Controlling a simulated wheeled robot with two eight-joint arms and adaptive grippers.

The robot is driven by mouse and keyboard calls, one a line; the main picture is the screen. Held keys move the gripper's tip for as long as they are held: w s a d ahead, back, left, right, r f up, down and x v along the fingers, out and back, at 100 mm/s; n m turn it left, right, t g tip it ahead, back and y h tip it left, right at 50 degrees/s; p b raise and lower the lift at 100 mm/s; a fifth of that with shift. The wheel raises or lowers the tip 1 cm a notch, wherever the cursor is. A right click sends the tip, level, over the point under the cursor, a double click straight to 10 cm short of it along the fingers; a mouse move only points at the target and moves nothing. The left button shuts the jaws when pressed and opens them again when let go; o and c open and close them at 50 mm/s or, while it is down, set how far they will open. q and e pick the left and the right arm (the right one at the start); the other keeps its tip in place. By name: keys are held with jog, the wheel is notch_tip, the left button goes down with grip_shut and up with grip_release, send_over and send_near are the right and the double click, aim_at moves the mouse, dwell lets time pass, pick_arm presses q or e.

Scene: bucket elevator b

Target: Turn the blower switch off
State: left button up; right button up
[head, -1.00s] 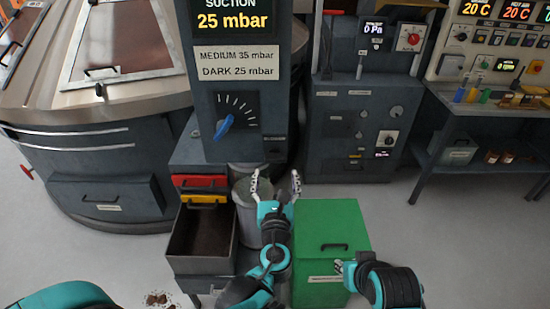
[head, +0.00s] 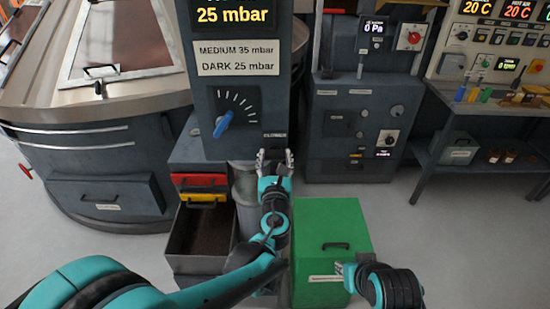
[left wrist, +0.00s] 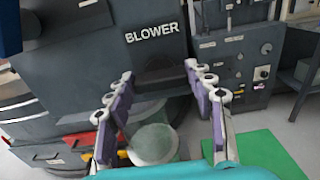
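The BLOWER label (left wrist: 152,33) is on the lower part of the dark grey control column, with a dark area (left wrist: 160,66) below it; I cannot make out a switch lever there. In the head view the label (head: 275,135) is small, just above my left gripper (head: 275,157), which covers the area below it. The left gripper is open and empty. In the left wrist view its fingers (left wrist: 160,78) stand apart on either side of the dark area, apparently short of the panel. My right gripper (head: 346,273) is low, by the green box; its fingers are mostly hidden.
A blue knob (head: 223,124) is on the column, left of the label. Below are an open grey bin (head: 202,262), a red drawer (head: 199,180) and a green box (head: 331,222). A grey control cabinet (head: 350,110) stands to the right.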

pick_arm(q)
jog(key=shift+n, duration=0.3)
jog(key=n, duration=0.3)
jog(key=shift+a+n, duration=0.1)
jog(key=shift+n, duration=0.3)
jog(key=n, duration=0.4)
jog(key=shift+f+n, duration=0.1)
jog(key=shift+n, duration=0.2)
jog(key=n, duration=0.4)
jog(key=shift+a, duration=0.1)
jog(key=shift+f+n, duration=0.15)
jog(key=shift+n, duration=2.35)
jog(key=o, duration=1.2)
jog(key=shift+c, duration=0.2)
jog(key=shift+s, duration=0.15)
